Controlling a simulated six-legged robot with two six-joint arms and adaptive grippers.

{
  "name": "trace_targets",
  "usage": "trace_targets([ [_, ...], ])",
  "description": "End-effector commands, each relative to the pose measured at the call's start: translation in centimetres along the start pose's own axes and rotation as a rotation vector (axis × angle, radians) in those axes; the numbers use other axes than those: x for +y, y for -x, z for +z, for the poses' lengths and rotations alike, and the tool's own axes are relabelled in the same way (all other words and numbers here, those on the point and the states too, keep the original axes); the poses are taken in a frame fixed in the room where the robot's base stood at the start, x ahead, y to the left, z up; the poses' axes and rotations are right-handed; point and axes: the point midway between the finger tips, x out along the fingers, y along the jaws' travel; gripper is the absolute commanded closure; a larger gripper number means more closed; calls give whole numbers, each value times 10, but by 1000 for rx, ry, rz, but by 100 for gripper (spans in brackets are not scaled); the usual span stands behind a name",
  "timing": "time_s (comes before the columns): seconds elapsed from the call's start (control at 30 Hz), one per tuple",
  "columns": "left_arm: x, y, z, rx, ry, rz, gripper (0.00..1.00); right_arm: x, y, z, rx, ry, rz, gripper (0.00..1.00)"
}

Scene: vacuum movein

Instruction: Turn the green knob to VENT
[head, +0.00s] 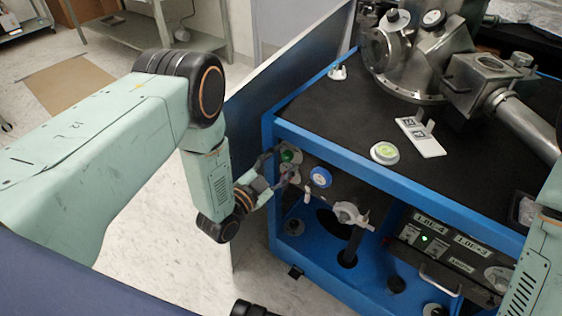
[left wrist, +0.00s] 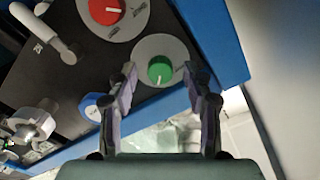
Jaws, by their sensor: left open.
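The green knob (left wrist: 160,69) sits on a round light plate on the dark front panel of the blue-framed cart. Its white mark points toward the bottom of the left wrist view, and its plate's labels are not readable. It also shows small in the head view (head: 288,156). My left gripper (left wrist: 164,82) is open, with one finger on each side of the knob in the left wrist view. I cannot tell whether the fingers touch the knob. In the head view my left gripper (head: 279,168) is at the cart's left front corner.
A red knob (left wrist: 104,10) on a similar plate is beside the green one. A blue-rimmed gauge (head: 320,177) and a metal valve (head: 351,213) are to its right. The cart's blue frame (head: 370,170) edges the panel. The floor at left is open.

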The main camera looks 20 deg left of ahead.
Motion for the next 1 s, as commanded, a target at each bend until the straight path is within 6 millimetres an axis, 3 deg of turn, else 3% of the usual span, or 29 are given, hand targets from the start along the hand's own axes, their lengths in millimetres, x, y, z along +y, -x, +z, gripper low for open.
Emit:
trace_targets([
  [0.23,0,11,1,-3,1,1,50,0,0,0,0,0,0,69],
  [0.7,0,100,1,-5,2,-2,50,0,0,0,0,0,0,69],
  [1.0,0,120,0,-1,0,0,50,0,0,0,0,0,0,69],
])
